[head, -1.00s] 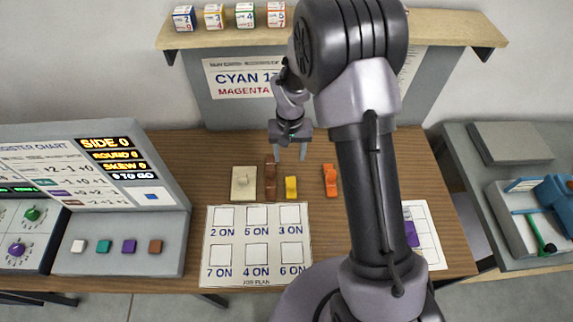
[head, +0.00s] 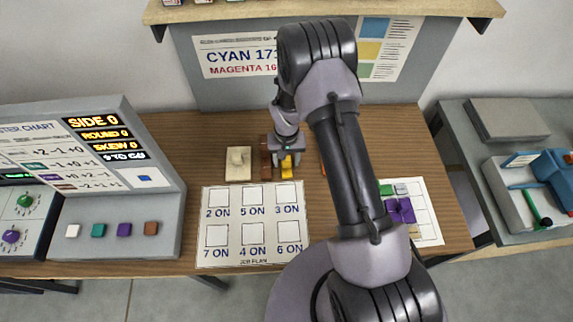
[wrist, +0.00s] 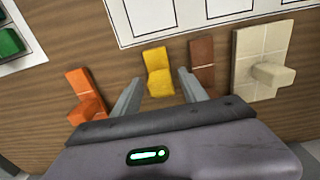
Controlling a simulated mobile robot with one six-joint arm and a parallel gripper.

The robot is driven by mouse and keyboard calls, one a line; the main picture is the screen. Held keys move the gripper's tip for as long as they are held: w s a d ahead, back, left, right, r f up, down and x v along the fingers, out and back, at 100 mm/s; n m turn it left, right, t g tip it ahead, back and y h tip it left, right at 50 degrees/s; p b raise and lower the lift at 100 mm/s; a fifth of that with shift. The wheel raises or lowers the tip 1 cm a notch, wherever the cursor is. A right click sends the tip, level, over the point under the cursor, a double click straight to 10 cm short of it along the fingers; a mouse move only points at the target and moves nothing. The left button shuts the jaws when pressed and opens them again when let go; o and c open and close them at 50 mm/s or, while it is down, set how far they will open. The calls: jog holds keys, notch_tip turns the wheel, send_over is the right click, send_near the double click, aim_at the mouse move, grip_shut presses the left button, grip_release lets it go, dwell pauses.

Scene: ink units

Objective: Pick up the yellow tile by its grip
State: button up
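The yellow tile (wrist: 158,62) lies on the wooden table between the brown and orange tiles, with its raised grip (wrist: 160,84) toward my gripper. In the head view the yellow tile (head: 287,175) is partly hidden by my gripper (head: 287,163). My gripper (wrist: 159,78) is open and empty. In the wrist view its two fingers appear on either side of the yellow tile, apart from it. I cannot tell the exact height of the fingertips above the tile.
A brown tile (wrist: 202,62) lies close on one side, with a cream tile (wrist: 250,62) beyond it. An orange tile (wrist: 84,92) lies on the other side. The job plan sheet (head: 233,240) is in front. A second sheet (head: 428,222) holds green and purple tiles.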

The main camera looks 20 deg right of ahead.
grip_shut()
